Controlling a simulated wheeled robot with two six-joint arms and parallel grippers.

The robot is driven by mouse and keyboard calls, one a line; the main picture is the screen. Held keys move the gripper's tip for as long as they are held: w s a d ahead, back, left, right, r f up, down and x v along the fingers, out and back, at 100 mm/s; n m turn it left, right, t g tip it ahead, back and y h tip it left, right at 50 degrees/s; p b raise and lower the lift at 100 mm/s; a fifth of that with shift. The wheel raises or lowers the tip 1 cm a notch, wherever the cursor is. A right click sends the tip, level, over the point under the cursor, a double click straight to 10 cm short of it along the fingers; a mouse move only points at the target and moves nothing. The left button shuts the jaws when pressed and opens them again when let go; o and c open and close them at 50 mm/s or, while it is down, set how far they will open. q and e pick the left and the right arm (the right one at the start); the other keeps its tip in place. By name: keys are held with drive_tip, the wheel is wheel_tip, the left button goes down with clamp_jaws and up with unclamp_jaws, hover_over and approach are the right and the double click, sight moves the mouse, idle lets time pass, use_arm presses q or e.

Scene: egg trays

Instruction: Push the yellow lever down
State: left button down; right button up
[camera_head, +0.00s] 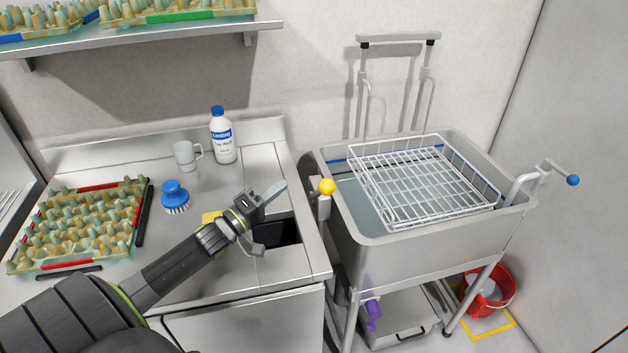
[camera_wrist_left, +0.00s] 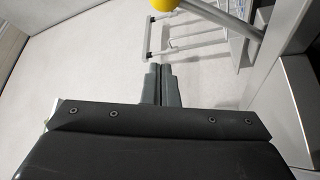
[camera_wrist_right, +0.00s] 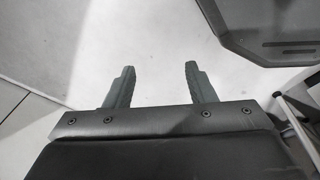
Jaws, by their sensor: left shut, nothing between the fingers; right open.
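The yellow lever's ball knob (camera_head: 327,186) stands at the left edge of the sink basin, on a short grey post. It also shows at the top of the left wrist view (camera_wrist_left: 165,4), beyond my fingertips. My left gripper (camera_head: 278,190) is shut and empty, over the steel counter, a short way left of the knob and apart from it. The left wrist view shows its two fingers pressed together (camera_wrist_left: 161,72). My right gripper (camera_wrist_right: 160,72) is open and empty in the right wrist view, and it is outside the head view.
The sink basin (camera_head: 405,248) holds a white wire basket (camera_head: 400,215). A blue-knobbed lever (camera_head: 573,180) is at its right. A purple handle (camera_head: 373,314) hangs below. An egg tray (camera_head: 143,182), brush (camera_head: 174,196), mug (camera_head: 186,155) and bottle (camera_head: 222,140) stand on the counter.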

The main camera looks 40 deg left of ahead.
use_arm(q)
drive_tip(key=p+x, duration=0.3)
drive_tip(key=x, duration=0.7)
drive_tip(key=d, duration=0.1)
drive_tip(key=s+d+f, duration=0.1)
drive_tip(key=s+d, duration=0.1)
drive_tip(key=shift+f+p, duration=0.3)
drive_tip(key=shift+p, duration=0.1)
use_arm(e)
drive_tip(key=r, duration=0.2)
drive_tip(key=s+r, duration=0.1)
drive_tip(key=shift+a+r, duration=0.2)
drive_tip(key=shift+r, duration=0.2)
use_arm(q)
drive_tip(key=shift+d, duration=0.1)
drive_tip(key=s+d+f, duration=0.2)
drive_tip(key=d+f, duration=0.1)
drive_tip(key=f, duration=0.1)
drive_tip(key=shift+s+p, duration=0.35)
drive_tip(key=shift+s, duration=0.05)
use_arm(e)
drive_tip(key=shift+r, duration=0.4)
